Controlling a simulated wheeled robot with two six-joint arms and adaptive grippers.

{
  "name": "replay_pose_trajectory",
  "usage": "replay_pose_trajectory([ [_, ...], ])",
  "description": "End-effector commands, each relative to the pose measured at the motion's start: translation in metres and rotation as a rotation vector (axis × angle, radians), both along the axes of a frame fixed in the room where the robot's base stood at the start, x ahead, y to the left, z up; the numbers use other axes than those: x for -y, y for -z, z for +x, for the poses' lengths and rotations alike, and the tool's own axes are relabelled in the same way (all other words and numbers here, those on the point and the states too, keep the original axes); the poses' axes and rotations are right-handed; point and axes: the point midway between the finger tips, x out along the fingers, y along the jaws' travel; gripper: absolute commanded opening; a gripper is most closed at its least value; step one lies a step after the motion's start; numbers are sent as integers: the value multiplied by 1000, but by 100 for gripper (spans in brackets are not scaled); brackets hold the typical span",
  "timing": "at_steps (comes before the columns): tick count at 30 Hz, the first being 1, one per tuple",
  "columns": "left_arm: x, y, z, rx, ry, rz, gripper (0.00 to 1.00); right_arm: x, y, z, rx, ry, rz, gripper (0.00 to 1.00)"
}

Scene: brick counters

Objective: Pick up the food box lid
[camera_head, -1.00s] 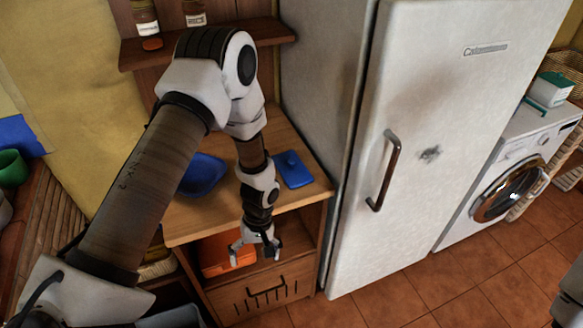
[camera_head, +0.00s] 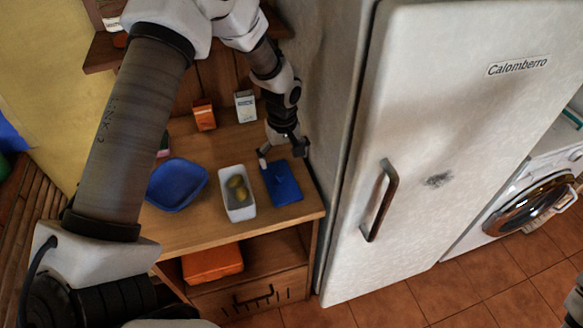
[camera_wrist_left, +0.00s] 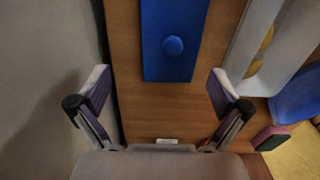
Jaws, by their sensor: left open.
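The food box lid (camera_head: 284,187) is a flat blue rectangle with a round knob, lying on the wooden counter beside the fridge. In the left wrist view the lid (camera_wrist_left: 174,22) lies ahead, between the lines of the two fingers, with its knob near the close edge. My left gripper (camera_head: 284,154) is open and empty at the lid's far edge, apart from the knob. The fingers (camera_wrist_left: 160,88) are spread wider than the lid. The white food box (camera_head: 238,204), holding yellowish-green round items, stands open just left of the lid.
A blue bowl (camera_head: 177,185) sits left of the food box. An orange carton (camera_head: 204,115) and a white carton (camera_head: 245,106) stand at the back. The fridge (camera_head: 345,200) closes off the right side. An orange box (camera_head: 212,263) is on the shelf below.

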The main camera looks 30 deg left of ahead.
Motion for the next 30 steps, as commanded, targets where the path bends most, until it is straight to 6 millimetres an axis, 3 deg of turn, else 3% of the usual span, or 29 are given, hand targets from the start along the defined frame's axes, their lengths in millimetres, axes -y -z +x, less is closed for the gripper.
replay_pose_trajectory([
  [8,-1,39,-3,-6,1,1,100,0,-23,-1,-3,0,0,40],
  [12,0,61,-2,-3,0,0,100,0,-25,0,-1,0,0,40],
  [18,0,65,-2,-1,1,-1,100,0,-24,0,-2,0,0,40],
  [19,0,65,-2,-1,1,-1,96,0,-24,0,-2,0,0,40],
  [24,0,65,-2,-1,1,-1,40,0,-24,-1,-2,0,0,40],
  [30,0,66,-3,-2,0,-1,31,0,-24,0,-2,0,0,40],
])
